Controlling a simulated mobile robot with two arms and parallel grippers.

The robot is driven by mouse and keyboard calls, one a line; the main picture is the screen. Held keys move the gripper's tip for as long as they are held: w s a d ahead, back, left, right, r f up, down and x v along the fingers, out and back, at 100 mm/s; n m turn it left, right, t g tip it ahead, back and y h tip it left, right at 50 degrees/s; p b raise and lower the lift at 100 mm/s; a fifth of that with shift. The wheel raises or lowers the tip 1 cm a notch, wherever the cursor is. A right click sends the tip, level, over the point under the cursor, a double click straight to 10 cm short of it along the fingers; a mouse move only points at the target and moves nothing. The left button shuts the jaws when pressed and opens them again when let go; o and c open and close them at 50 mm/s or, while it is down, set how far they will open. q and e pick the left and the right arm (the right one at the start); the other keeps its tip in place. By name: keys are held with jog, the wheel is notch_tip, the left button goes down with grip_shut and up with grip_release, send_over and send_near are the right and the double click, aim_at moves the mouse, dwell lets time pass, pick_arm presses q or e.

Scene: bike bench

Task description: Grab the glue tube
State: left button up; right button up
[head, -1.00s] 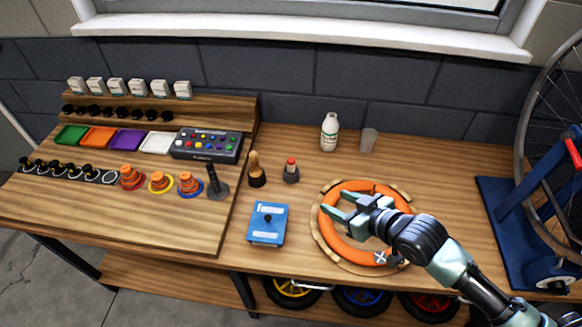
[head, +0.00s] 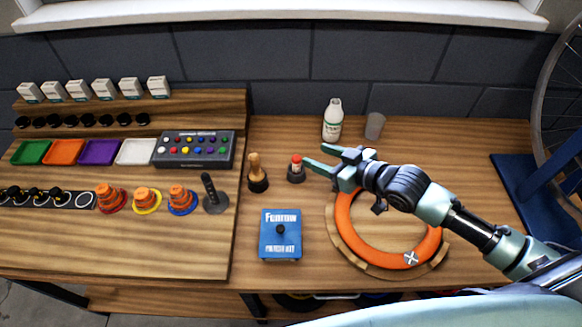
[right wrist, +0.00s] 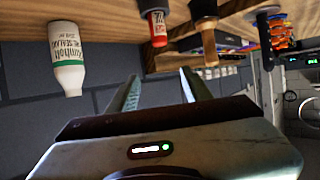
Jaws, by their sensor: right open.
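The glue tube (head: 296,165) is small and red-topped, upright in a dark round holder (head: 296,177) on the bench, left of my right gripper. In the right wrist view the tube (right wrist: 158,28) appears upside down, beyond the gap between the fingers. My right gripper (head: 314,156) is open, with its fingers pointing left towards the tube. The fingers (right wrist: 160,76) are empty in the wrist view, and the tube is not between them. My left gripper is not in view.
A wooden-handled tool (head: 256,172) stands just left of the tube. A white bottle (head: 333,122) and a grey cup (head: 374,126) stand behind the gripper. A blue box (head: 281,246) lies in front, and an orange ring (head: 360,238) on a round wooden base below my right arm.

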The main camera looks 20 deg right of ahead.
aim_at(299, 159)
jog(key=w+a+f, duration=0.1)
jog(key=w+f, duration=0.1)
jog(key=w+a+f, duration=0.1)
jog(key=w+f, duration=0.1)
jog(key=w+a+f+b, duration=0.1)
jog(key=w+a+f, duration=0.1)
jog(key=shift+w+f, duration=0.1)
jog(key=shift+f, duration=0.2)
jog(key=shift+w+a+f, duration=0.2)
jog(key=shift+w+f, duration=0.05)
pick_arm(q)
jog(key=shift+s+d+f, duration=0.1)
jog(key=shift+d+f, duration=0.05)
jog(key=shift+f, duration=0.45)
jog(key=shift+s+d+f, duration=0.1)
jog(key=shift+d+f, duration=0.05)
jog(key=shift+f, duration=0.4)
pick_arm(e)
jog(key=shift+c, duration=0.2)
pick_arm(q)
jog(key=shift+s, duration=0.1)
pick_arm(e)
grip_shut()
jog(key=shift+r, duration=0.1)
